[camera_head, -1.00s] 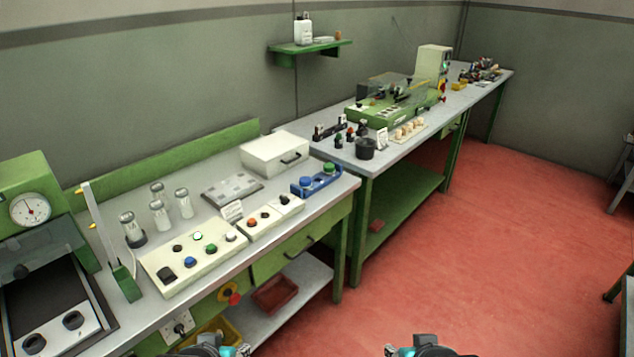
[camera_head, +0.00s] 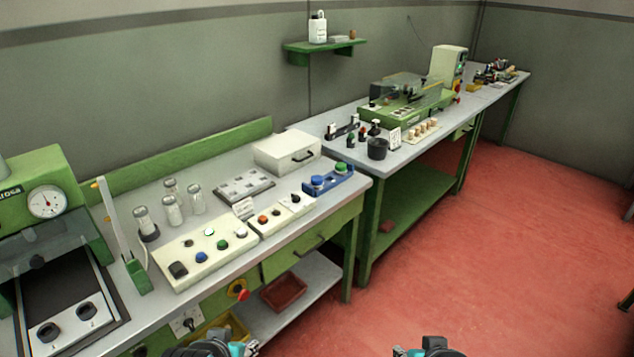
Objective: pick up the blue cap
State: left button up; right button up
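A round blue cap (camera_head: 317,181) sits in the left part of a small blue tray (camera_head: 334,184) at the right end of the near bench, beside a green cap (camera_head: 342,168). Another round blue piece (camera_head: 201,257), which looks like a button, is on the cream control panel (camera_head: 178,277). My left gripper (camera_head: 222,347) and my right gripper (camera_head: 428,349) show only in part at the bottom edge, well apart from the tray. Their fingers are cut off by the frame, so I cannot tell whether they are open.
The near bench (camera_head: 299,220) carries a white box (camera_head: 287,147) behind the tray, several glass jars and a machine with a dial (camera_head: 47,203). A second bench with a green machine (camera_head: 405,104) stands farther back. The red floor (camera_head: 470,250) to the right is clear.

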aim_at(316, 180)
jog(key=i+l+u, duration=0.15)
jog(key=u, duration=0.65)
jog(key=i+l+u, duration=0.15)
jog(key=l, duration=0.2)
jog(key=i+l+u, duration=0.15)
jog(key=l, duration=0.2)
jog(key=i+l+u, duration=0.15)
jog(key=l, duration=0.25)
jog(key=i+l+u, duration=0.15)
jog(key=l, duration=0.25)
jog(key=l+u, duration=0.15)
jog(key=l, duration=0.25)
